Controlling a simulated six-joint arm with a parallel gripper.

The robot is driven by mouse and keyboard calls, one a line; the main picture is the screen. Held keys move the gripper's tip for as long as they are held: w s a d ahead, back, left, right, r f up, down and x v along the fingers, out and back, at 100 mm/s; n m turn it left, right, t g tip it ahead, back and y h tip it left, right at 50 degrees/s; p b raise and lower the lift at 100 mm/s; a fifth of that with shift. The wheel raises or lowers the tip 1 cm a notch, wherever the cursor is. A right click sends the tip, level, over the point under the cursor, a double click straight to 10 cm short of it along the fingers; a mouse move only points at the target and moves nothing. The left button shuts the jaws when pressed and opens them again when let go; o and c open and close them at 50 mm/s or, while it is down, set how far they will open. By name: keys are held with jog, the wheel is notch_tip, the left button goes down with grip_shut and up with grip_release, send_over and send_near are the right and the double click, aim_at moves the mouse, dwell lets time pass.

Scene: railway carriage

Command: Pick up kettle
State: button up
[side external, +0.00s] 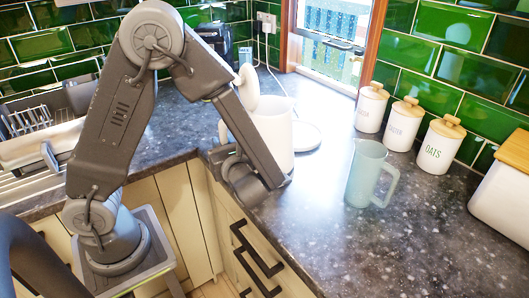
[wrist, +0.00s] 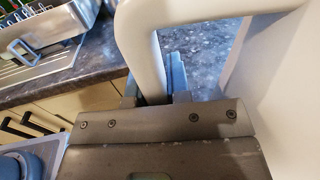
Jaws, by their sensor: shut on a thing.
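The cream-white kettle (side external: 276,132) stands on the dark counter near the inner corner, partly hidden behind my arm in the side view. In the wrist view its handle (wrist: 147,62) comes down between the jaws, and its pale body (wrist: 285,75) fills the right side. My gripper (wrist: 153,92) is shut on the handle. In the side view my gripper is at the kettle's left side, largely hidden by my wrist. I cannot tell whether the kettle's base touches the counter.
A round white base (side external: 306,136) lies just right of the kettle. A translucent jug (side external: 364,178) stands further right. White canisters with wooden lids line the tiled wall, including one marked OATS (side external: 439,147). A dish rack (side external: 30,140) is at the left. The front right counter is clear.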

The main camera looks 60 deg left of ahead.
grip_shut()
dwell(0.7)
jog(key=shift+r, duration=0.15)
